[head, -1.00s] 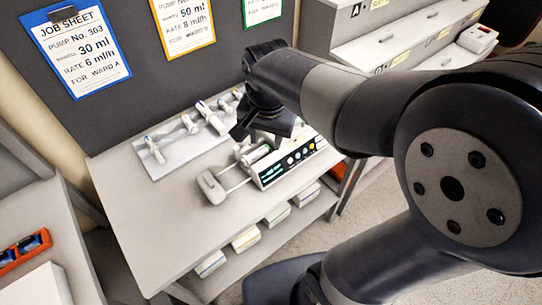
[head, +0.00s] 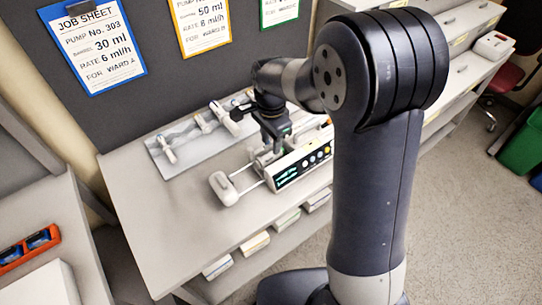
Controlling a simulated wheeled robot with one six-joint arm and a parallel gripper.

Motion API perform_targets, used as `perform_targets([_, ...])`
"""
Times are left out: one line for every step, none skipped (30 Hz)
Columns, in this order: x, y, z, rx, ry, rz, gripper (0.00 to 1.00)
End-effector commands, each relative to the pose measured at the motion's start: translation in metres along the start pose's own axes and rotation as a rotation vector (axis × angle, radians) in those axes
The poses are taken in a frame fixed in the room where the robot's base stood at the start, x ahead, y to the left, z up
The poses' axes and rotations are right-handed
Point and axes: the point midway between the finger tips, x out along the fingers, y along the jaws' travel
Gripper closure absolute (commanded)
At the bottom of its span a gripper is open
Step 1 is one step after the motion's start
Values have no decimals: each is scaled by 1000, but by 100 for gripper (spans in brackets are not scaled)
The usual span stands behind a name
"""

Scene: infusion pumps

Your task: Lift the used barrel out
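The infusion pump (head: 303,163), a white box with a dark lit display and round buttons, stands on the bench. Its pusher block (head: 224,187) sticks out to the left on two rods. My gripper (head: 275,143) points down over the pump's cradle, close behind the front panel. The used barrel is mostly hidden by my gripper and the panel, so I cannot tell whether the fingers touch it or how far apart they are. Several syringe barrels lie on a grey tray (head: 182,165) behind the pump, one of them a white barrel (head: 167,149) at the left end.
The bench top (head: 185,215) is clear in front and to the left of the pump. Job sheets, including a blue-framed one (head: 93,47), hang on the dark back panel. Boxes sit on the shelf below. An orange rack (head: 28,250) is at the far left. Drawers stand at the right.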

Motion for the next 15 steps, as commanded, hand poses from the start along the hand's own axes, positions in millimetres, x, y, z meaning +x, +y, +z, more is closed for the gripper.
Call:
perform_targets([3, 1, 1, 0, 0, 2, 63])
perform_targets([6, 1, 1, -1, -1, 3, 63])
perform_targets([11, 2, 2, -1, -1, 4, 63])
perform_targets([15, 3, 2, -1, -1, 5, 63])
perform_targets([20, 3, 3, -1, -2, 5, 63])
perform_targets([26, 4, 4, -1, -2, 6, 63])
perform_targets([31, 5, 5, -1, -1, 5, 63])
perform_targets([35, 4, 4, 0, -1, 4, 63])
perform_targets([41, 4, 4, 0, -1, 3, 63])
perform_targets([44, 4, 4, 0, -1, 4, 63])
perform_targets([46, 4, 4, 0, -1, 3, 63])
perform_targets([49, 4, 4, -1, 0, 1, 63])
perform_targets([50, 4, 4, -1, 0, 1, 63])
perform_targets([51, 4, 4, -1, 0, 1, 63])
perform_targets([52, 4, 4, -1, 0, 1, 63])
